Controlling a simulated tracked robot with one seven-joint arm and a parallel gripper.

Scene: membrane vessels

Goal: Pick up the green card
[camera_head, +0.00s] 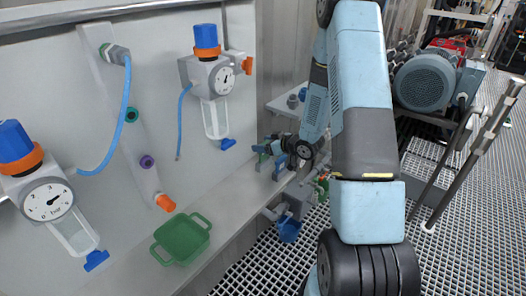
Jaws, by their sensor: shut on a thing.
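My gripper (267,156) is in the middle of the view, at the far part of the grey ledge along the panel. Its blue fingers point left toward the panel. They are shut on a small green piece, which looks like the green card (263,151); only a little of it shows, and the fingers hide the rest. I cannot tell whether the card touches the ledge or the panel. My arm crosses the right half of the view and hides what lies behind it.
A green tray (182,240) with two handles sits on the near ledge (228,192). Pressure regulators with gauges (47,202) (223,80) and a blue hose (122,115) are on the panel. Grey valve fittings (296,203) stand below the ledge. A blue motor (427,83) stands right.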

